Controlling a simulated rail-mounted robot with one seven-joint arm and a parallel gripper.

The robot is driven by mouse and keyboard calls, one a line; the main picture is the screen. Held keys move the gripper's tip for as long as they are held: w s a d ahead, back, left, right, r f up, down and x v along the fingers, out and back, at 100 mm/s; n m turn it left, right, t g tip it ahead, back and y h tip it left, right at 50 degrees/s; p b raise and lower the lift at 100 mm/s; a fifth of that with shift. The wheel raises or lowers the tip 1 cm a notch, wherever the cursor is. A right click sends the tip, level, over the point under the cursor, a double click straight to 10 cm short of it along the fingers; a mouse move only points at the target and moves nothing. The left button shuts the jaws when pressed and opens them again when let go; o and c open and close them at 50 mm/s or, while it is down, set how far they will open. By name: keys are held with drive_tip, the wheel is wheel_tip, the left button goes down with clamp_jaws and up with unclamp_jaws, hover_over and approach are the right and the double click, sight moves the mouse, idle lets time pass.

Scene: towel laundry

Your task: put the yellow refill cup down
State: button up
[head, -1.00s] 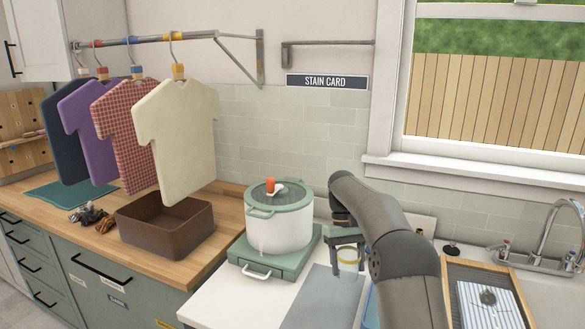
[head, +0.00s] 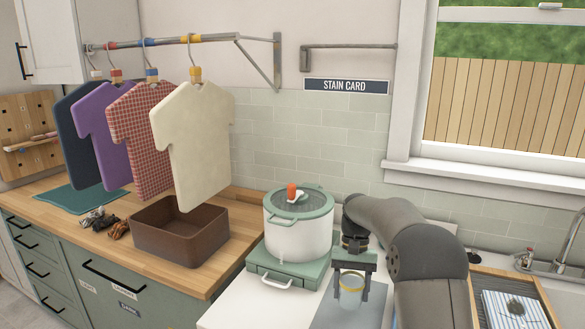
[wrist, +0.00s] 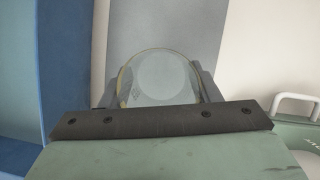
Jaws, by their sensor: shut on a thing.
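The yellow refill cup is a clear cup (head: 351,292) with a yellow rim, seen in the head view over the grey mat (head: 325,311). My gripper (head: 352,284) is shut on it, one finger at each side, and the cup hangs about upright. In the wrist view the cup (wrist: 160,75) shows as a clear round shape between the finger ends, with the grey mat (wrist: 190,25) behind it. I cannot tell whether its base touches the mat.
A white pot (head: 298,234) with a green lid stands on a green burner (head: 262,260), close left of my gripper. A brown bin (head: 150,237) sits on the wooden counter, below hanging shirts (head: 200,140). A tray (head: 543,305) with a striped cloth is at right.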

sight(356, 293)
drive_tip(key=shift+m+y, duration=0.3)
drive_tip(key=shift+m, duration=0.4)
drive_tip(key=shift+s+f, duration=0.25)
drive_tip(key=shift+s, duration=0.75)
drive_tip(key=shift+s+f, duration=0.2)
drive_tip(key=shift+s, duration=0.75)
